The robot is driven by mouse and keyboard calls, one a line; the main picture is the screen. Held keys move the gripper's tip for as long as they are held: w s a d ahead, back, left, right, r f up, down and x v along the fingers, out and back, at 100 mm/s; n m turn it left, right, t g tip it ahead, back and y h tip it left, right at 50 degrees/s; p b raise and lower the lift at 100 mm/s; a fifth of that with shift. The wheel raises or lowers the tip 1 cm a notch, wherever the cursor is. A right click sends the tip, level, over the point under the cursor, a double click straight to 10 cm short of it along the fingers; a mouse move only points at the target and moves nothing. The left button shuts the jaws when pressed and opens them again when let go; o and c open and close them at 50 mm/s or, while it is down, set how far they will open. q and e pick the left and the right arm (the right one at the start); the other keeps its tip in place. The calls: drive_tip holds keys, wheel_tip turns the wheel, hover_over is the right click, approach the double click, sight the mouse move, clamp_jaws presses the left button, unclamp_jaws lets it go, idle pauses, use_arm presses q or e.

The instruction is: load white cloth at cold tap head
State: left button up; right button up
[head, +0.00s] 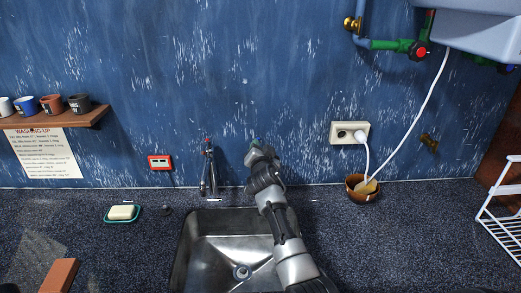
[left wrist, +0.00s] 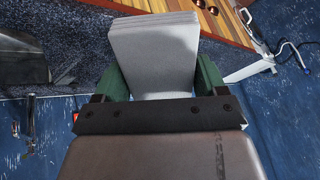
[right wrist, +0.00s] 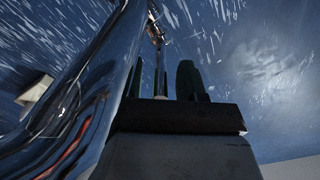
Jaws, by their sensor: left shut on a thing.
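A folded white cloth (left wrist: 155,50) stands between the green fingers of my left gripper (left wrist: 157,85), which is shut on it in the left wrist view. My left gripper is outside the head view. My right gripper (head: 258,148) is over the back edge of the sink, close to the wall, and largely covers what is behind it. In the right wrist view its fingers (right wrist: 160,82) stand apart with nothing clearly held. A large chrome tap part (right wrist: 85,90) passes close beside them. A tap with a red head (head: 208,168) stands left of my right gripper. The cold tap head is not clearly visible.
The steel sink (head: 205,238) lies under my right arm. A soap dish (head: 121,214) is at left and a brown bowl (head: 362,190) at right. A socket with a white cord (head: 349,132) is on the wall. A white rack (head: 505,215) stands far right.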

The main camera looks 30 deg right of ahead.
use_arm(q)
drive_tip(key=shift+f+b, duration=0.9)
drive_tip(key=shift+b, duration=0.05)
use_arm(e)
drive_tip(key=v, duration=1.2)
